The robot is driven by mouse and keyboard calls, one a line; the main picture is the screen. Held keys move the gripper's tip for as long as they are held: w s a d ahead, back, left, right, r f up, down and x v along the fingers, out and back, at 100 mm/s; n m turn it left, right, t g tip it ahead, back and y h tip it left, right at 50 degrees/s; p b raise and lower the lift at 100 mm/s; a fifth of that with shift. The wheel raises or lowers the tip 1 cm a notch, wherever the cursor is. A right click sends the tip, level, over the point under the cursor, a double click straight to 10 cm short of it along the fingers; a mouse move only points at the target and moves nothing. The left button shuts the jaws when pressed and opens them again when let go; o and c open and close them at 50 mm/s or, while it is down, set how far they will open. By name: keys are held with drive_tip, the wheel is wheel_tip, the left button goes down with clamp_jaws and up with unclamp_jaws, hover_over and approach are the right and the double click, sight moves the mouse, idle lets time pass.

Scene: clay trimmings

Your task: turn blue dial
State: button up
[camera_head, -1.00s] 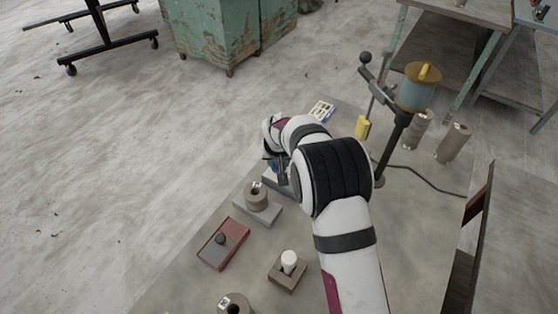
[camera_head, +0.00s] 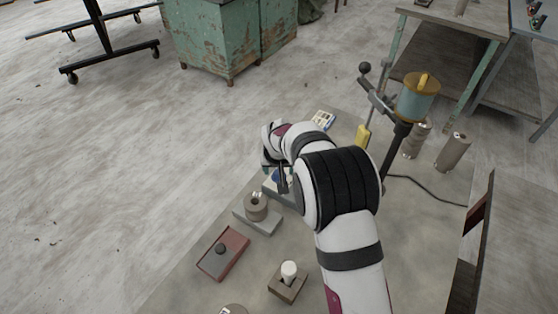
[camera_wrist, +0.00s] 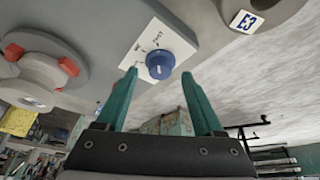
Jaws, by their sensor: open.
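The blue dial (camera_wrist: 160,64) shows in the wrist view as a round knob with a white pointer mark. It sits on a white plate (camera_wrist: 176,36) with printed markings, fixed to a grey housing (camera_wrist: 110,25). My gripper (camera_wrist: 159,74) is open, with its two teal fingers apart and their tips to either side of the dial in the picture. I cannot tell whether either finger touches it. In the head view my gripper (camera_head: 278,177) is over the grey housing, and my arm and wrist hide most of the dial there.
A beige cylinder (camera_head: 257,205) on a grey block stands near my gripper. A red tray (camera_head: 222,256) and a small block with a white peg (camera_head: 287,284) are nearer. A yellow item (camera_head: 363,136) and a post with a blue-and-gold canister (camera_head: 415,100) stand behind my arm.

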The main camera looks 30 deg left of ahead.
drive_tip(key=v, duration=1.4)
